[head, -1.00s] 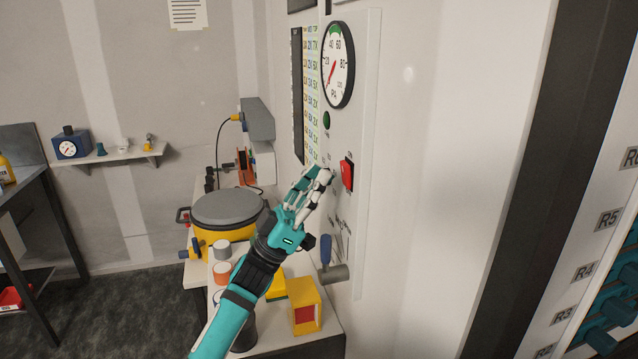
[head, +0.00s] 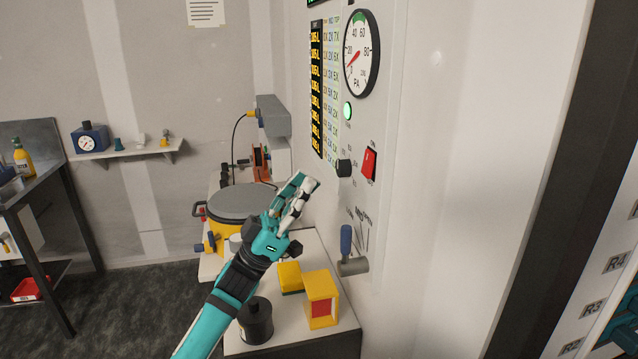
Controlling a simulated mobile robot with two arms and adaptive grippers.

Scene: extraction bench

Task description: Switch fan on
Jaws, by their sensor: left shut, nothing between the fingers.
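The wall control panel (head: 395,100) carries a red rocker switch (head: 369,164) in a black frame. A black knob (head: 343,168) sits left of the red switch. My left gripper (head: 308,184) is shut and empty, left of and slightly below the knob, apart from the switch. No fan is clearly seen. My right gripper is not in view.
A lit display column (head: 317,90) with yellow digits is left of the gauge. A blue-handled lever (head: 346,240) sits low on the panel. Below my arm, a bench (head: 275,345) holds a grey-lidded yellow pot (head: 240,201), yellow blocks (head: 321,299) and a black container (head: 255,320).

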